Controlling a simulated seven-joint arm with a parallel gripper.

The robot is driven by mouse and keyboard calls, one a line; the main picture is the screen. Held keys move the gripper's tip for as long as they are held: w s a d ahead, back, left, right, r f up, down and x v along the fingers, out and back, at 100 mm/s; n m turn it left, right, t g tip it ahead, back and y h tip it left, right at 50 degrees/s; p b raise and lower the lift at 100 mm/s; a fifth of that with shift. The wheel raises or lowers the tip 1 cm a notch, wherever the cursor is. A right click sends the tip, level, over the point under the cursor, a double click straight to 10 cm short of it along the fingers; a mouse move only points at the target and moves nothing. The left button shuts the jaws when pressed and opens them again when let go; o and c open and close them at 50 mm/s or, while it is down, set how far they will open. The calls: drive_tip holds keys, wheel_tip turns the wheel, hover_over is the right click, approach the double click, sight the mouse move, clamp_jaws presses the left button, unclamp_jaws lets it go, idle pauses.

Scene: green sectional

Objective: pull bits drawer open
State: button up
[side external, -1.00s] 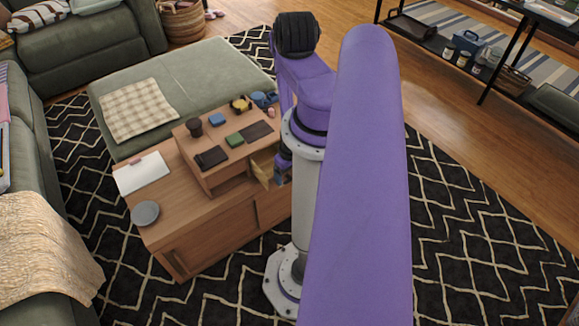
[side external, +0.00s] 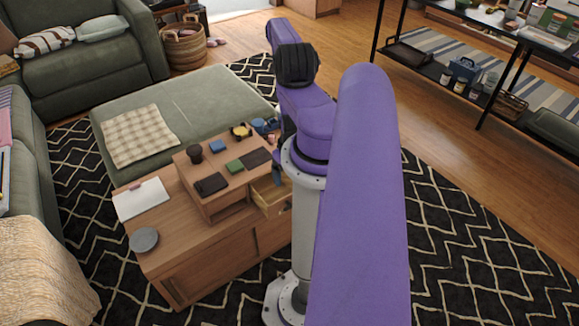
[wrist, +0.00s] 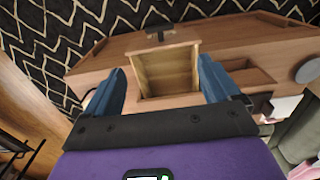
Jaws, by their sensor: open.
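The bits drawer (side external: 270,194) stands pulled out from the small wooden organizer (side external: 212,197) on the cabinet. Its pale wooden inside shows and looks empty in the wrist view (wrist: 168,72). A dark handle (wrist: 158,31) sits beyond its front edge in the wrist view. My gripper (wrist: 162,65) is open, its two blue fingers apart on either side of the drawer in that picture, with nothing held. In the side view one blue finger (side external: 277,174) shows by the drawer; the rest of the gripper is mostly hidden by my arm.
The organizer top holds a dark cup (side external: 195,153), a blue block (side external: 218,146), a green block (side external: 234,166) and a dark wallet-like item (side external: 211,184). A clipboard (side external: 141,199) and grey round dish (side external: 144,240) lie on the cabinet. An open cubby (wrist: 240,73) adjoins the drawer.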

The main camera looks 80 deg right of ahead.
drive_tip(key=shift+r, duration=1.35)
drive_tip(key=w+d+r+n, duration=0.3)
drive_tip(key=w+r+n, duration=0.3)
drive_tip(key=w, duration=0.6)
drive_tip(key=w+a+r+n, duration=0.5)
drive_tip(key=w+a+r, duration=0.3)
drive_tip(key=s+a+r+n, duration=0.1)
drive_tip(key=a+r+n, duration=0.4)
drive_tip(key=a+r, duration=0.65)
drive_tip(key=s+a+r+n, duration=0.5)
drive_tip(key=s+a+r, duration=0.2)
drive_tip(key=s, duration=0.5)
wheel_tip(320, 180, up, 2)
drive_tip(key=shift+s+a+n, duration=0.15)
drive_tip(key=shift+a+n, duration=0.15)
drive_tip(key=shift+a, duration=0.1)
